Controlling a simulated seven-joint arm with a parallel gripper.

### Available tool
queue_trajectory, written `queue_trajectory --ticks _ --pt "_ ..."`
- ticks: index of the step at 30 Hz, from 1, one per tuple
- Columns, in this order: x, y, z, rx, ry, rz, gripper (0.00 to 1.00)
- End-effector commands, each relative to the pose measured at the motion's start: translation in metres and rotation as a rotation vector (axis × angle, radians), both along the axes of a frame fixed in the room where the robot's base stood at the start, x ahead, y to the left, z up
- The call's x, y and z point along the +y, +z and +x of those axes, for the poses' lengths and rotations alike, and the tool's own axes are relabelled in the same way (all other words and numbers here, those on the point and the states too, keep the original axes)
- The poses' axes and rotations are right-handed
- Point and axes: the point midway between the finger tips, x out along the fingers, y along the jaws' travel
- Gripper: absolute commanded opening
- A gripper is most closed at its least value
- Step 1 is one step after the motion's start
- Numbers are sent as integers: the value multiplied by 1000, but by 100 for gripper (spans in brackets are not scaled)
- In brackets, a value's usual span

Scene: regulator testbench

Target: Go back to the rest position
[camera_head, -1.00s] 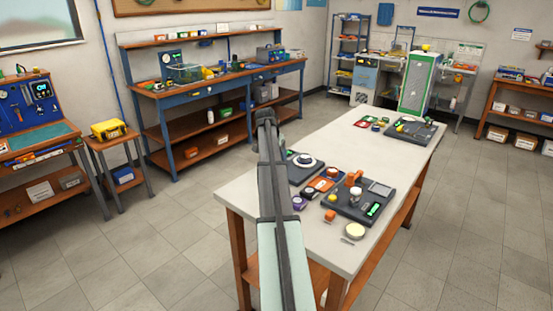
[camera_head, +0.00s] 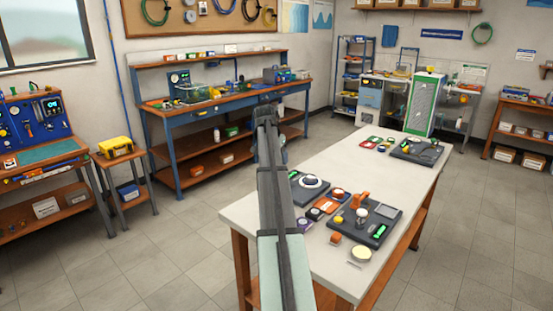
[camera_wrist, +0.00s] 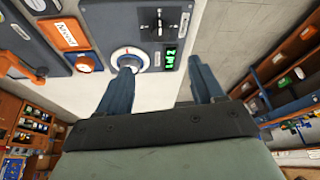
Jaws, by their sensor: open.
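My gripper (camera_wrist: 163,62) shows in the wrist view with its two blue-grey fingers spread apart and nothing between them. Beyond the fingers is a dark test unit with a white round dial (camera_wrist: 130,59), a black switch plate and a green display (camera_wrist: 170,57). The left finger overlaps the lower edge of the dial in the picture; I cannot tell the gap between them. In the head view my arm reaches up over the left edge of the pale worktable (camera_head: 325,262), and its links mostly hide the gripper.
Dark test units (camera_head: 364,218) and small parts lie along the worktable, with another unit (camera_head: 417,151) at its far end. A blue workbench (camera_head: 222,113) stands behind. A yellow case (camera_head: 116,147) sits on a small stand at left. The floor around the table is clear.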

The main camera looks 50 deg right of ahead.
Motion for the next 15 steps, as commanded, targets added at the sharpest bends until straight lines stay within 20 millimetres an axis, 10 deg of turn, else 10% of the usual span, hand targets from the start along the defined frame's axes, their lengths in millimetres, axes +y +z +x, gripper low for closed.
queue_trajectory --ticks 15 --pt "18 -17 20 16 54 -1 67"
